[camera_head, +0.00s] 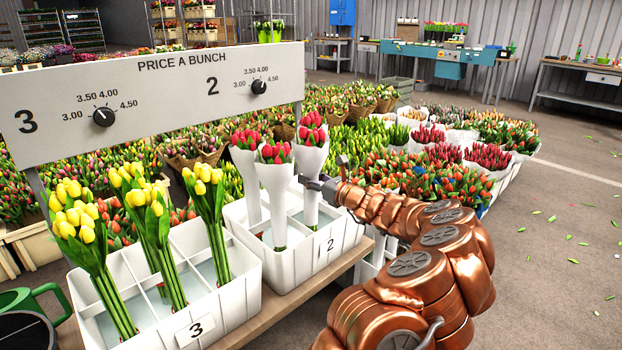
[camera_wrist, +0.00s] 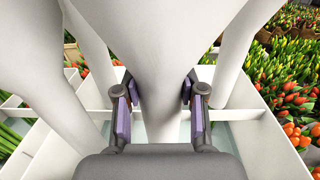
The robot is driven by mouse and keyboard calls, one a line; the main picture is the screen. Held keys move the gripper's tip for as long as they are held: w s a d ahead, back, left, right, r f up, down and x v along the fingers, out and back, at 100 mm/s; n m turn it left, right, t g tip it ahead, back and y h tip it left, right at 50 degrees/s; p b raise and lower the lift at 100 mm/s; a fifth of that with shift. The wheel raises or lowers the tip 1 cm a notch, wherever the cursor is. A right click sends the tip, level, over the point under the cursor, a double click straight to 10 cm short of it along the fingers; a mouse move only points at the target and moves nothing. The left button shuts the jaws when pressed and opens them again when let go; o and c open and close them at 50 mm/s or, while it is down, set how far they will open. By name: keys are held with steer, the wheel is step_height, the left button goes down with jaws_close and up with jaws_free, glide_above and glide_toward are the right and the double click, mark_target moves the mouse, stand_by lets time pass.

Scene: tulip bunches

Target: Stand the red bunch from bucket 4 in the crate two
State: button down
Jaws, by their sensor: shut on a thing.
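Crate two (camera_head: 292,276) is white, divided into compartments and labelled 2. My gripper (camera_head: 322,184) is at its right side, shut on a red bunch (camera_head: 310,165) in a white paper sleeve. This bunch is upright, with its lower end down in a right-hand compartment; whether it touches the crate floor I cannot tell. In the wrist view the two finger pads (camera_wrist: 158,105) press on either side of its sleeve (camera_wrist: 155,70). Two other red bunches, a front one (camera_head: 275,185) and a back one (camera_head: 246,172), stand in the crate. Bucket 4 is not identifiable.
Crate 3 (camera_head: 236,312), with yellow tulips, stands left of crate two on a wooden bench (camera_head: 290,308). A price board (camera_head: 190,90) with two dials rises behind them. Several tulip buckets (camera_head: 440,180) fill the floor behind and to the right.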

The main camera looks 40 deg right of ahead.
steer(key=shift+f+b, duration=0.45)
steer(key=shift+f, duration=0.15)
jaws_free()
stand_by(0.8)
stand_by(0.6)
steer(key=s, duration=1.2)
steer(key=shift+s, duration=0.1)
stand_by(1.1)
